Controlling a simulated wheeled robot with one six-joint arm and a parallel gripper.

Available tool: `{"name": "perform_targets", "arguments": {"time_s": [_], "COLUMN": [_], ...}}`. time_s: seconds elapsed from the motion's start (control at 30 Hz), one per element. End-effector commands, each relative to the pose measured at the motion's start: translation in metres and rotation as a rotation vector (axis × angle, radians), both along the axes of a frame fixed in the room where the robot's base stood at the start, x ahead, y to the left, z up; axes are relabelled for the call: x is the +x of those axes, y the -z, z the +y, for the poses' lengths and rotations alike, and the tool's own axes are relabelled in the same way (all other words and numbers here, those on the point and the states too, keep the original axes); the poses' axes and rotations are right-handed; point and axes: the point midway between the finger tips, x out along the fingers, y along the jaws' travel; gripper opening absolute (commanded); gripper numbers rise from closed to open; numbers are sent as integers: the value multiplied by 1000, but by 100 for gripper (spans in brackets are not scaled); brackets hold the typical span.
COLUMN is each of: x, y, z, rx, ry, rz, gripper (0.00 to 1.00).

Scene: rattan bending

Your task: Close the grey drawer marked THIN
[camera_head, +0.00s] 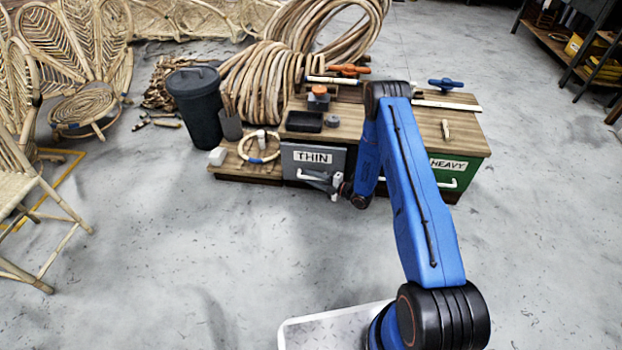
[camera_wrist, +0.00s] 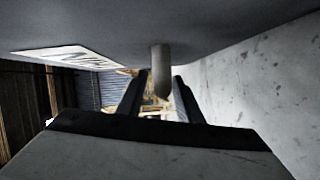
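The grey drawer (camera_head: 290,165) with the white THIN label (camera_head: 313,158) is in the left part of the wooden-topped workbench in the head view. How far it stands out is hard to tell from this angle. My gripper (camera_head: 318,183) is low in front of it, at the handle's height, reaching in from the right. In the wrist view the grey drawer front (camera_wrist: 215,25) fills the top, with the label (camera_wrist: 70,56) at left. A grey post, apparently part of the handle (camera_wrist: 160,70), shows between my two dark fingers (camera_wrist: 158,95). The fingers are apart; contact is not clear.
A green drawer marked HEAVY (camera_head: 447,172) is on the right of the workbench (camera_head: 400,120). A dark bin (camera_head: 195,105) and rattan coils (camera_head: 262,85) stand at left and behind. Rattan chairs (camera_head: 30,190) are far left. The floor in front is clear.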

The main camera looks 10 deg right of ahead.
Motion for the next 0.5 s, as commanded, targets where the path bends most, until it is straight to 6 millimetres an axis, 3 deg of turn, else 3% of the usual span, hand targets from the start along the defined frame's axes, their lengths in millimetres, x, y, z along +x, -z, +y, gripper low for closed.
{"name": "perform_targets", "arguments": {"time_s": [0.33, 0.37, 0.5], "x": [2, 2, 2], "y": [0, 0, 0], "z": [3, 3, 3], "rx": [0, 1, 1], "ry": [-1, 0, 0], "rz": [0, 1, 1], "gripper": [32, 30, 0]}}
